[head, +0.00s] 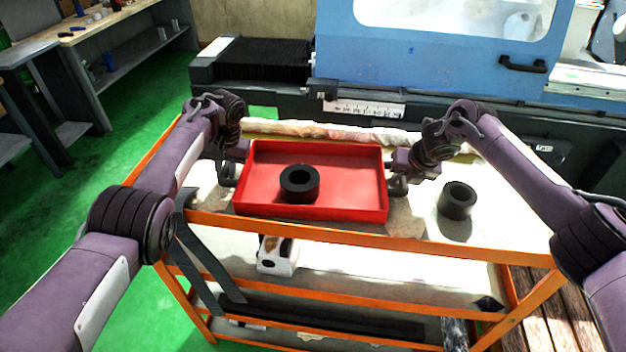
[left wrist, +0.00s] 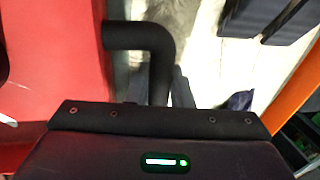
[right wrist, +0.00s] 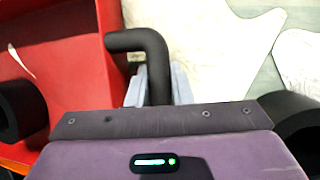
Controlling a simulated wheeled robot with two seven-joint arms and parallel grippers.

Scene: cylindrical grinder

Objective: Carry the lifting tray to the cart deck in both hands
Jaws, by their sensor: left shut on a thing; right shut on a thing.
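The red lifting tray (head: 345,209) is over the top deck of the orange-framed cart (head: 420,241); I cannot tell whether it touches the deck. A black ring (head: 299,184) lies in the tray, left of its middle. My left gripper (head: 228,172) is shut on the tray's left handle, a black bent bar that shows in the left wrist view (left wrist: 150,38). My right gripper (head: 398,178) is shut on the right handle, which shows in the right wrist view (right wrist: 140,40). The fingertips are partly hidden behind the handles in the wrist views.
Another black ring (head: 457,201) stands on the cart deck right of the tray. A rolled cloth (head: 330,132) lies along the deck's back edge. The blue grinder (head: 440,60) stands behind the cart. A white and black object (head: 276,256) sits on the lower shelf.

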